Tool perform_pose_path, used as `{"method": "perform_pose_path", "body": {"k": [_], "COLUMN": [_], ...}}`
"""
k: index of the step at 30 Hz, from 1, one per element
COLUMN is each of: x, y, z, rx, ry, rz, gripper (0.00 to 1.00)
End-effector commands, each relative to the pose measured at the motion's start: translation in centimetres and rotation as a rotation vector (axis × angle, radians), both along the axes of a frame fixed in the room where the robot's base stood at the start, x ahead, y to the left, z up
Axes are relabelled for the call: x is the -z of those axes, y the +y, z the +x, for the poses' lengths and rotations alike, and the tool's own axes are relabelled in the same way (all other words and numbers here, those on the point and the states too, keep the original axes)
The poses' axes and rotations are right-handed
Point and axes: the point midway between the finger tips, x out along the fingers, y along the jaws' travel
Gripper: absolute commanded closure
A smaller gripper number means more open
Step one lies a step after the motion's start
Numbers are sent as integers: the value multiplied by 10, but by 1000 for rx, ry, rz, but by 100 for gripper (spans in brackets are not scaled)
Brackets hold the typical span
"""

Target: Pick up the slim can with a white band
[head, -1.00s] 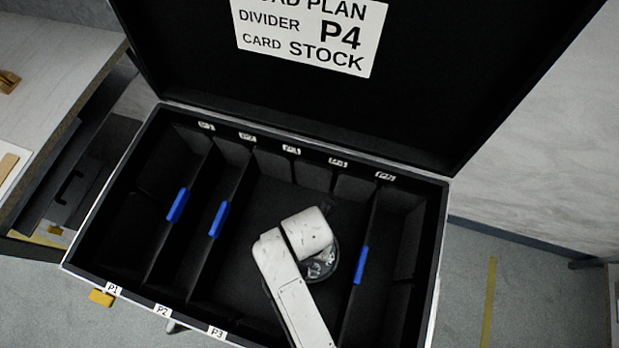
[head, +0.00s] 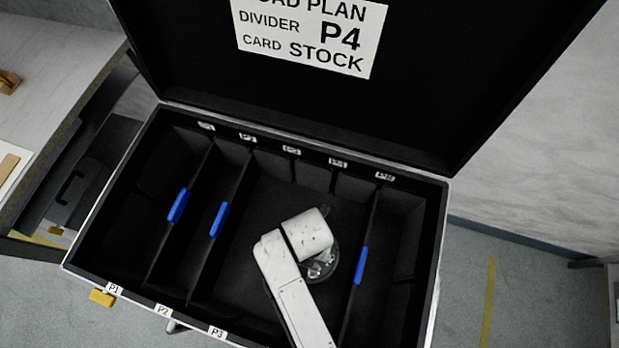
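No slim can with a white band can be made out in the head view. My white arm reaches into the wide middle compartment of an open black case (head: 64,266). The end of my arm points down there, and its wrist hides my gripper's fingers. A round dark and silvery part (head: 322,265) shows just under the wrist; I cannot tell whether it belongs to my gripper or is something below it. Whether my gripper is open or shut is hidden.
Black dividers with blue clips (head: 178,205), (head: 219,219) and (head: 361,266) split the case. The raised lid (head: 440,60) stands behind, with a white card (head: 309,34) reading "DIVIDER P4". A grey bench (head: 60,50) is at left. The visible compartment floors look bare.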

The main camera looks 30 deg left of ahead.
Motion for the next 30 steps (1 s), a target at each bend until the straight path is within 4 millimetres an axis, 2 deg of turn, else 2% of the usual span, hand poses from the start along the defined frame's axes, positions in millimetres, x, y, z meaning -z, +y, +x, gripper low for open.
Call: {"method": "perform_pose_path", "body": {"k": [2,20,30], "x": [0,0,0], "y": [0,0,0], "z": [0,0,0], "rx": [0,0,0], "ry": [0,0,0], "rz": [0,0,-1], "gripper": [43,100,100]}}
